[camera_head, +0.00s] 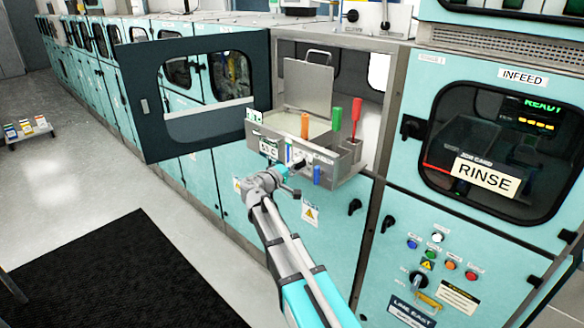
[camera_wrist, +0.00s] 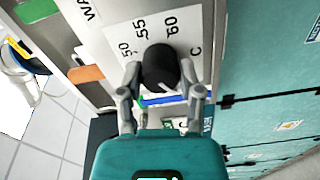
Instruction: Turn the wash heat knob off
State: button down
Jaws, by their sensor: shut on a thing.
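The wash heat knob (camera_wrist: 160,66) is a black round knob on a white dial plate (camera_wrist: 118,38) in the wrist view. The plate is marked 50, 55, 60 and C, and a cut-off label beginning "WA" shows beside it. My gripper (camera_wrist: 160,72) has its two fingers on either side of the knob and is shut on it. The knob's pointer direction is hard to tell. In the head view my gripper (camera_head: 289,170) is at the front of the open wash module (camera_head: 318,155), and it mostly hides the knob.
Orange (camera_head: 305,125), green (camera_head: 337,118) and red (camera_head: 356,112) handles stand up at the module's tank. A dark windowed door (camera_head: 136,90) stands open to the left.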

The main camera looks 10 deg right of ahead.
jog(key=shift+s+d, duration=0.1)
jog(key=shift+d, duration=0.05)
dwell(0.3)
jog(key=shift+c, duration=1.3)
grip_release()
jog(key=v, duration=1.2)
